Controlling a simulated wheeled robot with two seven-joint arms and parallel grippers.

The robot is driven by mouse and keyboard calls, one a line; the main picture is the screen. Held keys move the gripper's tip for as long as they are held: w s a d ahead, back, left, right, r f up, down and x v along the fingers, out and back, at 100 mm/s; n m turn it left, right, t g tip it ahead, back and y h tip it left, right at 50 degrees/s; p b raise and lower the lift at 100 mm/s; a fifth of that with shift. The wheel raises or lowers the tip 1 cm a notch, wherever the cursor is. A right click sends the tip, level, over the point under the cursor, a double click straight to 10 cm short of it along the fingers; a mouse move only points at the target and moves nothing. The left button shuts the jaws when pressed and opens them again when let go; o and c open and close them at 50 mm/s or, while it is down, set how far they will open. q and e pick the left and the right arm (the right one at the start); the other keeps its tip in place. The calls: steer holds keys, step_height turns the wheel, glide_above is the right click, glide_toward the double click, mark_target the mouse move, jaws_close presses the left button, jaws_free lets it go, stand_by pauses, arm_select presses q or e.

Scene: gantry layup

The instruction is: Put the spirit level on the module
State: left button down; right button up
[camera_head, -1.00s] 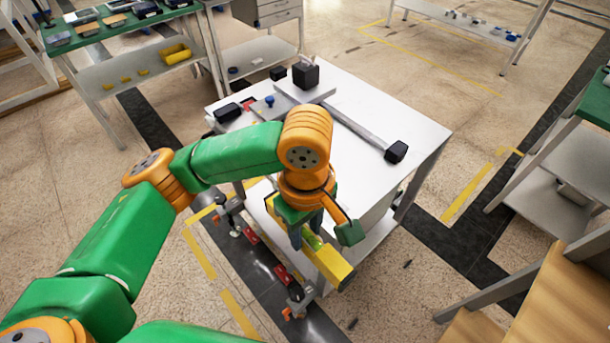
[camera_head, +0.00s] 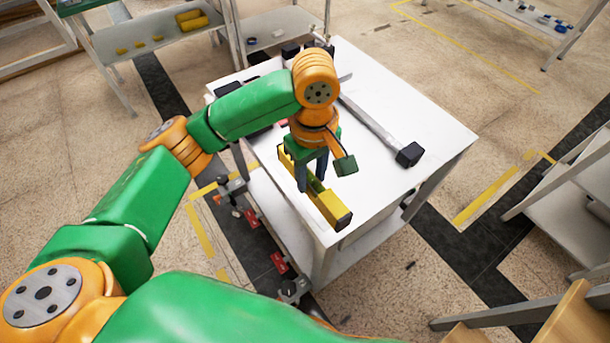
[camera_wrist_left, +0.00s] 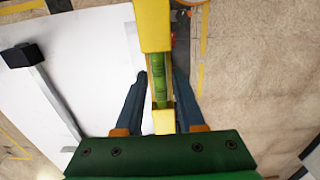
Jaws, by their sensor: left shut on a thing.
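The spirit level (camera_head: 327,202) is a long yellow bar with a dark end cap. My left gripper (camera_head: 312,176) points down and is shut on it near its middle. In the left wrist view the level (camera_wrist_left: 153,25) runs between the fingers (camera_wrist_left: 160,82), with its green vial showing. It is over the table's near left edge; I cannot tell its height. The module appears to be the grey rail (camera_head: 375,122) with a black end block (camera_head: 409,154), lying on the white table. My left arm hides part of its far end. My right gripper is not in view.
The white table (camera_head: 425,110) has clear top to the right of the gripper and around the rail. Small red and grey clamps (camera_head: 252,219) sit along its lower left side. A shelf (camera_head: 150,38) with yellow items stands at the back left. Wooden steps (camera_head: 560,325) are at the lower right.

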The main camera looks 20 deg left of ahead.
arm_select(q)
steer(key=w+a+f, duration=0.1)
steer(key=w+f, duration=0.1)
steer(key=w+a+f, duration=0.1)
steer(key=w+f, duration=0.1)
steer(key=w+a+f, duration=0.1)
steer(key=w+f, duration=0.1)
steer(key=shift+f, duration=0.25)
steer(key=f, duration=0.3)
steer(key=shift+w+a+f, duration=0.2)
steer(key=shift+w+f, duration=0.05)
steer(key=shift+f, duration=0.1)
steer(key=c, duration=0.5)
jaws_free()
step_height(320, 180, up, 12)
steer(key=shift+r, duration=0.1)
